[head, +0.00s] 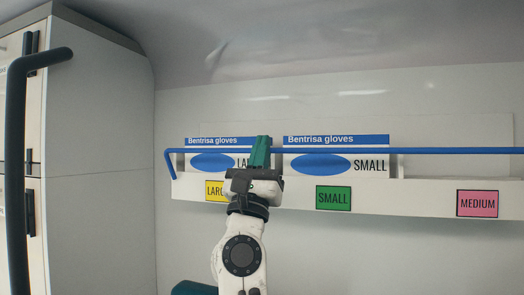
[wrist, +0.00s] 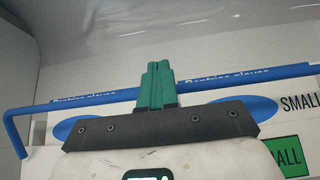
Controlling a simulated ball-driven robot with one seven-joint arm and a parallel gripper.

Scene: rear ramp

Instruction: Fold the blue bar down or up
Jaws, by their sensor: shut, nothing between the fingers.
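The blue bar (head: 440,151) runs level across the front of the glove shelf in the head view, with its bent left end turned down to the shelf. It also crosses the wrist view (wrist: 60,104), its left end bent downward. My gripper (head: 261,142) has green fingers, which are shut with nothing between them.
A white shelf (head: 400,196) holds a large-glove box (head: 212,162) and a small-glove box (head: 335,162). Labels LARGE, SMALL (head: 333,198) and MEDIUM (head: 478,203) are on its front. A tall cabinet (head: 100,150) and a dark handrail (head: 18,170) stand at left.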

